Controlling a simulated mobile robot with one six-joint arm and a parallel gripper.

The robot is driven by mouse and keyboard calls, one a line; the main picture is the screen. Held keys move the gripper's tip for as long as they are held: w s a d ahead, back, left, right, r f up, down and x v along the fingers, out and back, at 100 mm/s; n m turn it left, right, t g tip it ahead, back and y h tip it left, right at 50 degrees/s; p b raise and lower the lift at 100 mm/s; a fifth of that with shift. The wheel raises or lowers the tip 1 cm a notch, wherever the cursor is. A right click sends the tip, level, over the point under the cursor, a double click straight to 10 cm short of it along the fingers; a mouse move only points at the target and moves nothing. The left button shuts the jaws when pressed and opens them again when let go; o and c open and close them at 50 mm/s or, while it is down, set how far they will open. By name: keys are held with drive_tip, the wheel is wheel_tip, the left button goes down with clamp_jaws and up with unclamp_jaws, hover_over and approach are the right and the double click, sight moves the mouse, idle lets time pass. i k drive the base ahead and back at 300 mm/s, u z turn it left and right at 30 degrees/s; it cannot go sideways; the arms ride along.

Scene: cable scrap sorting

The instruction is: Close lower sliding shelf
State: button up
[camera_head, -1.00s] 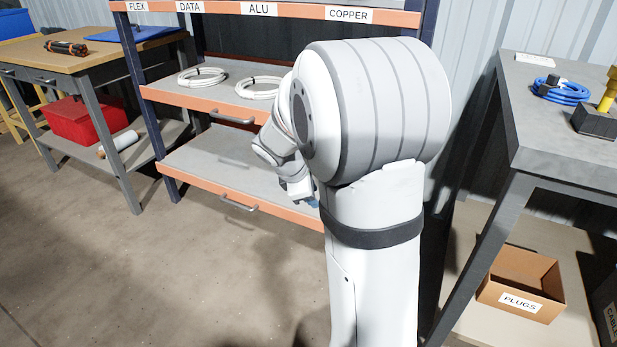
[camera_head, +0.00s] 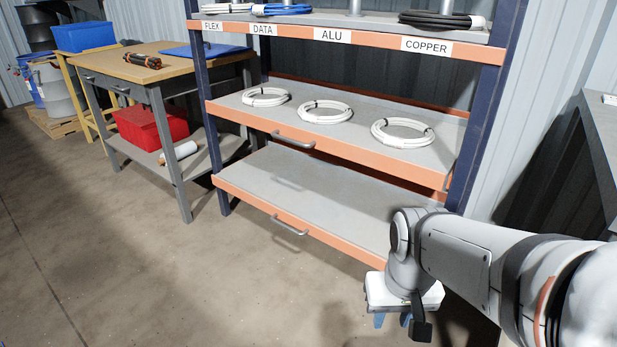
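The lower sliding shelf (camera_head: 285,185) is a bare grey board with an orange front edge and a grey bar handle (camera_head: 289,225). It sits low in the blue-posted rack and appears to stand forward of the rack posts; how far is hard to tell. Its right end is hidden behind my arm. My gripper (camera_head: 392,321) has a white body and blue fingertips pointing down. It is in front of the shelf's right part, to the right of the handle and apart from it. The fingertips are spaced apart with nothing seen between them.
The middle shelf (camera_head: 250,112) above holds three white cable coils (camera_head: 325,112) and has its own handle (camera_head: 293,140). A workbench (camera_head: 165,65) with a red bin (camera_head: 150,125) stands left. A grey table (camera_head: 600,130) edges in at right. Floor (camera_head: 150,270) in front is clear.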

sight(352, 212)
drive_tip(key=z, duration=2.15)
drive_tip(key=k, duration=0.65)
drive_tip(key=u, duration=1.65)
drive_tip(key=i, duration=1.5)
